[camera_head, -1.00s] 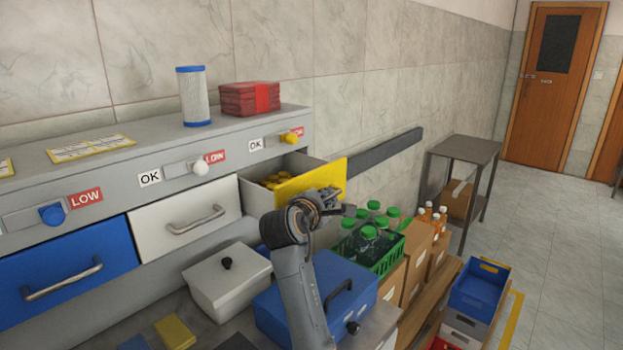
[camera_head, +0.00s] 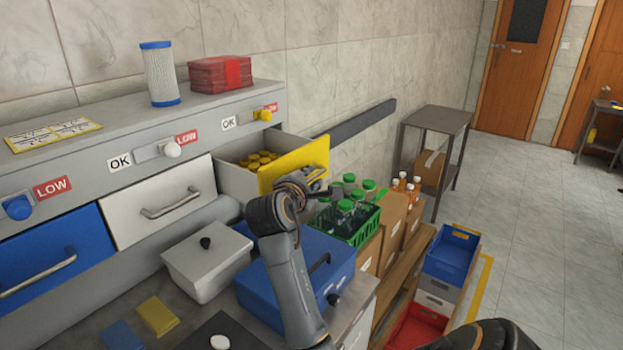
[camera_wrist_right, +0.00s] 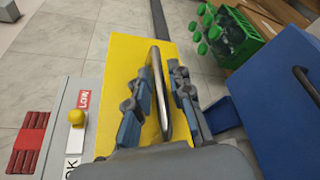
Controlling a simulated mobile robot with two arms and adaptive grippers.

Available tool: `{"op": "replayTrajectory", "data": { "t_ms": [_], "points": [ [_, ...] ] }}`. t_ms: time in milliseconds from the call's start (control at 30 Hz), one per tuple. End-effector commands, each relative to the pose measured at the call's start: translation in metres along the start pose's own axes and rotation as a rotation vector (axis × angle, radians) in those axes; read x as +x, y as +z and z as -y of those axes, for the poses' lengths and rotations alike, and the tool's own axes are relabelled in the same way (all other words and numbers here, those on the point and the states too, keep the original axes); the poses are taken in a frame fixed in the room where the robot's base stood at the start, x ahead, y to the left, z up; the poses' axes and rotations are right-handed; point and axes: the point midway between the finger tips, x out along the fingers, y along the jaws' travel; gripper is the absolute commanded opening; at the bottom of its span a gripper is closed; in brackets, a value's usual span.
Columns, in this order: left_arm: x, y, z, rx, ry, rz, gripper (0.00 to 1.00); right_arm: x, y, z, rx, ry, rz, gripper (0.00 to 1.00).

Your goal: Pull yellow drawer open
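The yellow drawer (camera_head: 295,163) stands partly pulled out at the right end of the cabinet. Several yellow caps (camera_head: 257,160) lie inside it. Its yellow front also shows in the right wrist view (camera_wrist_right: 122,75). My right gripper (camera_head: 318,190) is at this front. In the head view the arm hides much of the grip. My left gripper is not in view.
Blue (camera_head: 50,255) and white (camera_head: 160,200) drawers are shut to the left. A blue lidded box (camera_head: 290,275), a white lidded box (camera_head: 207,262) and a green bottle crate (camera_head: 355,226) stand below the drawer. Free floor lies to the right.

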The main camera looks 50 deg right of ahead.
Motion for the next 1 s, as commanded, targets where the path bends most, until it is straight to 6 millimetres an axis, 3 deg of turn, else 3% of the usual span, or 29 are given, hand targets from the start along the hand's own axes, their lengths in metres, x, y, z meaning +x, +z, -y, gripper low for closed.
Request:
{"op": "replayTrajectory", "data": {
  "t_ms": [167,400,600,1000],
  "points": [
    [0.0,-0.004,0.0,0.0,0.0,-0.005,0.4,-0.026,-0.001,0.0,0.002,0.001,-0.003,0.21],
    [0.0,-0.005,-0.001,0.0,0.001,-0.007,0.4,-0.078,-0.002,0.0,0.0,0.001,-0.004,0.21],
    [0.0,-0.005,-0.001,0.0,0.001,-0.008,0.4,-0.107,-0.002,0.0,-0.001,-0.002,-0.004,0.21],
    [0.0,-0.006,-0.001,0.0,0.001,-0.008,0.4,-0.117,-0.001,0.001,-0.001,-0.002,-0.001,0.21]
  ]
}}
